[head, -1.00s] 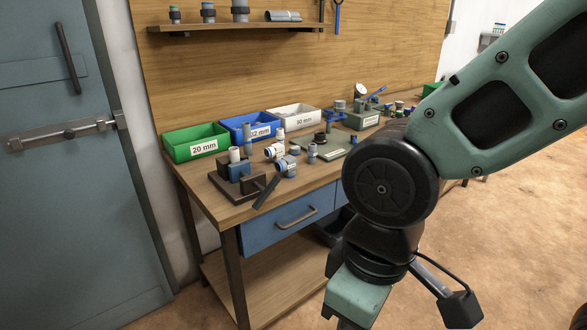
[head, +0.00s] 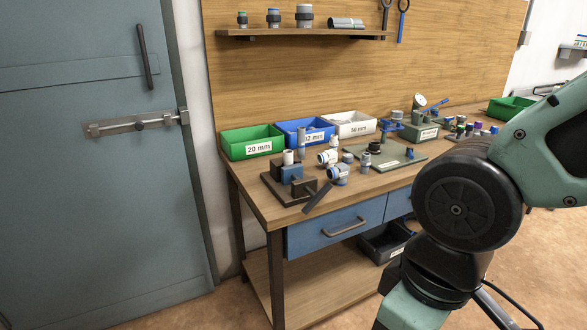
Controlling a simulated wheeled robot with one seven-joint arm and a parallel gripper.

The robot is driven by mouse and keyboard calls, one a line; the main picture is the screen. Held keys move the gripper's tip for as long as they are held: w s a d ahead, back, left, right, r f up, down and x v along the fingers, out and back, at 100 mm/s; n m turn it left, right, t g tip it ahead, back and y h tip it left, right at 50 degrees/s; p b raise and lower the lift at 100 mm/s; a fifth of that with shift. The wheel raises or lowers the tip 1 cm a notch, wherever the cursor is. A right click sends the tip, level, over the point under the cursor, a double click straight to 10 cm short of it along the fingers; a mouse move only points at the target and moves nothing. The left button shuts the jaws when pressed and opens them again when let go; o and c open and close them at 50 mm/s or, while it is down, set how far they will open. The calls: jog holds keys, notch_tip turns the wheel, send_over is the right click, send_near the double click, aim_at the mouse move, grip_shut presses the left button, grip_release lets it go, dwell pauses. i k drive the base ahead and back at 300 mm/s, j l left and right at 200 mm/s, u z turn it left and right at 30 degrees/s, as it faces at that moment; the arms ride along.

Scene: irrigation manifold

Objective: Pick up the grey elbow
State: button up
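Several small grey, white and blue pipe fittings stand close together on the workbench (head: 262,205), left of its middle. A grey fitting with blue rings (head: 339,174) lies near the front edge and may be the grey elbow; its shape is too small to be sure. A paler fitting (head: 327,157) sits just behind it, and a small upright grey one (head: 366,160) is to its right. My arm fills the lower right, in front of the bench. My gripper is outside the picture, below its bottom edge.
A dark clamp-like fixture (head: 297,185) stands at the bench's left front, a dark bar jutting past the edge. Green (head: 252,142), blue (head: 305,132) and white (head: 349,124) bins line the back. A green plate (head: 398,158) lies right. A shelf (head: 300,33) hangs above.

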aim_at(339, 172)
jog(key=i+l, duration=0.1)
jog(key=i, duration=0.35)
jog(key=i+l+u, duration=0.15)
jog(key=i, duration=0.3)
jog(key=i+l, duration=0.15)
jog(key=i, duration=0.35)
